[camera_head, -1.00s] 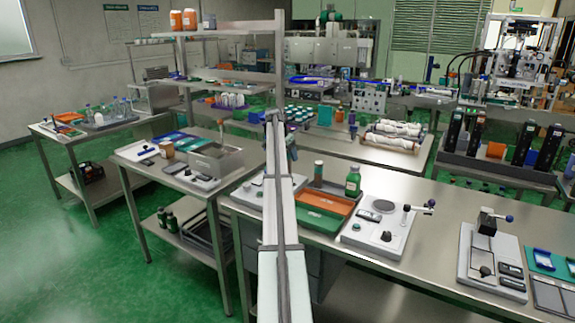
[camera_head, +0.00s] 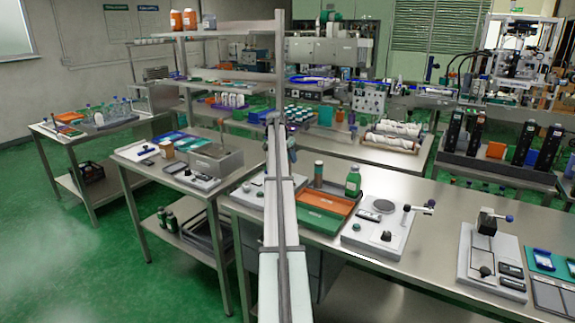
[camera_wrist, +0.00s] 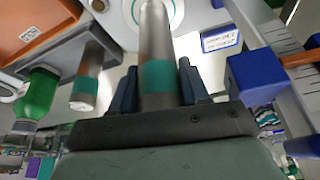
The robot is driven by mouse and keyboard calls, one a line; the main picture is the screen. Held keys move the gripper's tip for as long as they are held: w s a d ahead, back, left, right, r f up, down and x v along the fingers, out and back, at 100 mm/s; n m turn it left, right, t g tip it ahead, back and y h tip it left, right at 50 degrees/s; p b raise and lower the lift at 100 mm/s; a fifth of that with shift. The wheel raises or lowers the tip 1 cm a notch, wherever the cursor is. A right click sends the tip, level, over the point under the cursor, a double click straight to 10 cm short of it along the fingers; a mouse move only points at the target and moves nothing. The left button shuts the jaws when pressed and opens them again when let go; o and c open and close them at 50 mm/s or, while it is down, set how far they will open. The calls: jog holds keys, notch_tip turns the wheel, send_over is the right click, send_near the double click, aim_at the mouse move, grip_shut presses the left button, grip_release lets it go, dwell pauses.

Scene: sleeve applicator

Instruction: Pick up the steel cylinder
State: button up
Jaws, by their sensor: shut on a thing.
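In the wrist view a steel cylinder (camera_wrist: 157,40) with a teal band stands between the two fingers of my gripper (camera_wrist: 158,78). The fingers are shut on it around the teal band. Its far end points to the top of the picture, over a pale round plate. A second, similar cylinder (camera_wrist: 87,78) with a teal band is to the left, apart from the fingers. It likely also shows in the head view (camera_head: 318,174), beside the trays. In the head view my arm hides my gripper and the held cylinder.
A green bottle (camera_wrist: 38,95) and an orange tray (camera_wrist: 35,28) lie left in the wrist view. A blue block (camera_wrist: 256,77) is close on the right. In the head view a weighing device (camera_head: 380,228) stands right of the orange tray (camera_head: 325,200).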

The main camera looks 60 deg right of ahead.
grip_shut()
jog(key=shift+r, duration=0.1)
